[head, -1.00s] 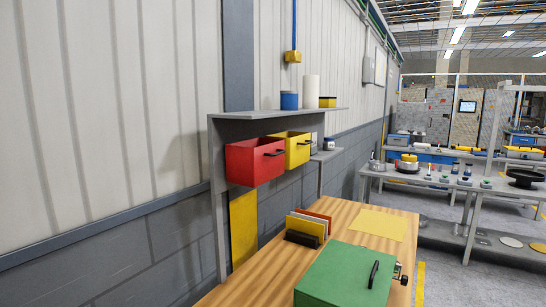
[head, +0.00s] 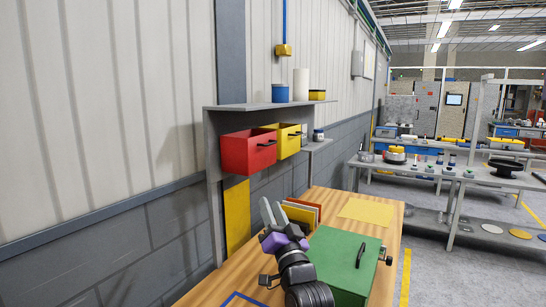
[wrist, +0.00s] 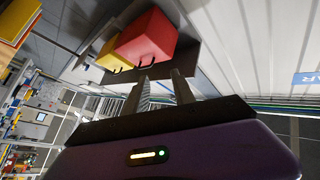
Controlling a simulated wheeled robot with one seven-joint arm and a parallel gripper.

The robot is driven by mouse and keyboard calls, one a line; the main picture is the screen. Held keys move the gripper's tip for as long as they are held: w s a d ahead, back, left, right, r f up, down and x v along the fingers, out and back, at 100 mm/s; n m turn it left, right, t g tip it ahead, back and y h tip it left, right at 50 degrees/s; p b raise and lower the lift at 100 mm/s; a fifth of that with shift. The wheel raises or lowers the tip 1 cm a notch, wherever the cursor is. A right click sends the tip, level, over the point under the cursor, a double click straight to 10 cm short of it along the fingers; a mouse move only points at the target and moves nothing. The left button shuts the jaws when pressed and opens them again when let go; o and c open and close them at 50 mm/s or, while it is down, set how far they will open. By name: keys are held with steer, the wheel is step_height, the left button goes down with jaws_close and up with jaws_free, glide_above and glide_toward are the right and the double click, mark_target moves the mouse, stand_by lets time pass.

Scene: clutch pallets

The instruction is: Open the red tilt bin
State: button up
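The red tilt bin (head: 240,156) hangs under the grey wall shelf, left of the yellow bin, with a dark handle (head: 267,144) on its front. I cannot tell how far it is tilted. In the wrist view the red bin (wrist: 152,36) is beyond the fingertips, upper left of them. My gripper (head: 273,208) is in front of and below the bin in the head view, pointing up. In the wrist view its two fingers stand apart with nothing between them, clear of the bin and handle.
The yellow bin (head: 289,141) is right beside the red one. The grey shelf (head: 268,106) above carries a blue can, a white roll and a yellow box. Below, the wooden table (head: 330,202) holds a green box (head: 340,258) and upright folders (head: 306,211).

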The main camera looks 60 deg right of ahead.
mark_target(254, 151)
steer(key=w+d+r+m+g+h, duration=0.1)
steer(key=w+d+r+m+g, duration=0.1)
steer(key=d+r+m, duration=0.5)
steer(key=w+d+r+m+g+h, duration=0.1)
steer(key=w+d+r+m, duration=0.2)
steer(key=d+r, duration=0.4)
steer(key=w+d+f+m+y+p, duration=0.2)
steer(key=w+d+m, duration=0.2)
steer(key=w+d, duration=0.4)
steer(key=shift+w+f+y, duration=0.35)
steer(key=shift+w+y, duration=0.05)
steer(key=shift+w, duration=0.25)
jaws_close()
